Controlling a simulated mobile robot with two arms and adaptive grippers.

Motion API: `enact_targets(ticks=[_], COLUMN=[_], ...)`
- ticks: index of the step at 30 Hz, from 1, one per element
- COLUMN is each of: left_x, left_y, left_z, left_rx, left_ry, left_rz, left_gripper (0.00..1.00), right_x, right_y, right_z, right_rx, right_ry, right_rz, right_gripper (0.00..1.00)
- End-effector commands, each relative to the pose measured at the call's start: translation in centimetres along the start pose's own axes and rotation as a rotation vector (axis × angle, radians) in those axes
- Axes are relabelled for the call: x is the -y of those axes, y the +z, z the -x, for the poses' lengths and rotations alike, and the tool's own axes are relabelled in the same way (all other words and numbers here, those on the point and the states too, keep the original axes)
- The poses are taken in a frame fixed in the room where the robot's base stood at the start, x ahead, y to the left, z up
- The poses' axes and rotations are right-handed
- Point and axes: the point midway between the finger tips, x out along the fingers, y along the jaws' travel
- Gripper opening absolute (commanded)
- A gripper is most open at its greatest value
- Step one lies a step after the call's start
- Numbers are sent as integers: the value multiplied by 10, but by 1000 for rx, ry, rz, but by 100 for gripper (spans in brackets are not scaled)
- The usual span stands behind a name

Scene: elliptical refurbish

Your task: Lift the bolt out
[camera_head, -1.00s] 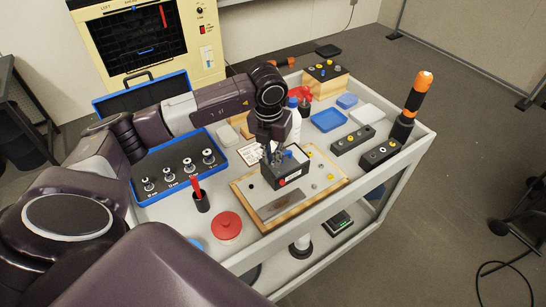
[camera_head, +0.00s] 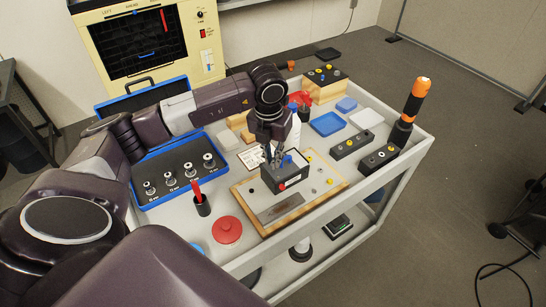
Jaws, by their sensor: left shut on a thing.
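My right gripper is not in view.
A blue-edged case (camera_head: 150,202) with several metal pieces lies left on the cart. A red round lid (camera_head: 227,230) and a black cup (camera_head: 202,206) with a red-handled tool stand in front. Black blocks (camera_head: 352,146), a blue tray (camera_head: 327,124) and a white bottle (camera_head: 294,128) stand right and behind.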

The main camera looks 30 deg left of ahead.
Motion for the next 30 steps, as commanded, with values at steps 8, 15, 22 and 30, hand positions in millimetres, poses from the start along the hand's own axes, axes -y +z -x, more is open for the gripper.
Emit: enact_targets(ticks=[8, 15, 22, 30], left_x=[0, 0, 0, 0], left_y=[2, 5, 5, 5], left_z=[15, 35, 40, 40], left_rx=[2, 2, 1, 1], left_ry=[0, 0, 0, 0], left_rz=[0, 0, 0, 0], left_gripper=[0, 0, 0, 0], right_x=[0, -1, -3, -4], right_y=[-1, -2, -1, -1], right_z=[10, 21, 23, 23], right_rx=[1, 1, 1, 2], right_ry=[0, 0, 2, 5], right_rz=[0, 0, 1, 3], right_gripper=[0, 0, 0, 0])
